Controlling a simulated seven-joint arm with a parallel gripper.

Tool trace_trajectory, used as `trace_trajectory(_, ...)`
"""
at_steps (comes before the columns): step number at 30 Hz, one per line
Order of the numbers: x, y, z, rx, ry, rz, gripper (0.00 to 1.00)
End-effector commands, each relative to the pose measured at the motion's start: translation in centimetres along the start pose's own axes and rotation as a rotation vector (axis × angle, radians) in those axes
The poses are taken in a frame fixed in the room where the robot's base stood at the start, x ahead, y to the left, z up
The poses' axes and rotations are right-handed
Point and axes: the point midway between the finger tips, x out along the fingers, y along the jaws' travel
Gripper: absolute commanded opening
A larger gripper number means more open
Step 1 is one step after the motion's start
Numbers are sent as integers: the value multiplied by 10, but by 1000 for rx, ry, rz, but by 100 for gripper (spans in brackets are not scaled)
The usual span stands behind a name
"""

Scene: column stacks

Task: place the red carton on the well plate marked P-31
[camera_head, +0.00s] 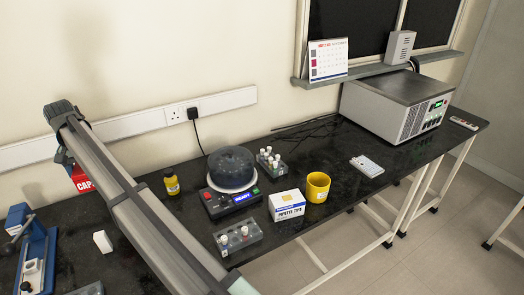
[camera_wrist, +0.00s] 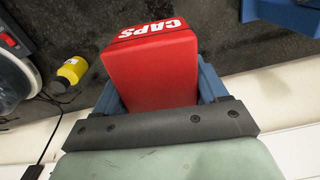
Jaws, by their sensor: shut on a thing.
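The red carton (camera_head: 82,180) with white "CAPS" lettering is at the left in the head view, partly hidden behind my arm. In the wrist view, the carton (camera_wrist: 155,72) sits between the two blue fingers of my gripper (camera_wrist: 158,88). My gripper is shut on it. The carton appears to be held above the bench, near the wall. A pale, flat well plate (camera_head: 367,166) lies on the right part of the bench, far from my gripper. Its marking is too small to read.
A grey instrument (camera_head: 397,108) stands behind the plate. A blue device (camera_head: 35,250) is at far left.

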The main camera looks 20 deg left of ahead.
Motion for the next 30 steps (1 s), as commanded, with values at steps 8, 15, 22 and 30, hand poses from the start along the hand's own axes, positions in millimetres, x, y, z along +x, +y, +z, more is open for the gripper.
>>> trace_trajectory(8, -4, 50, -22, 72, 0, 0, 38)
trace_trajectory(15, -4, 129, -50, 181, 0, 0, 38)
trace_trajectory(22, -4, 227, -75, 314, 0, 0, 38)
trace_trajectory(30, -4, 345, -91, 472, 0, 0, 38)
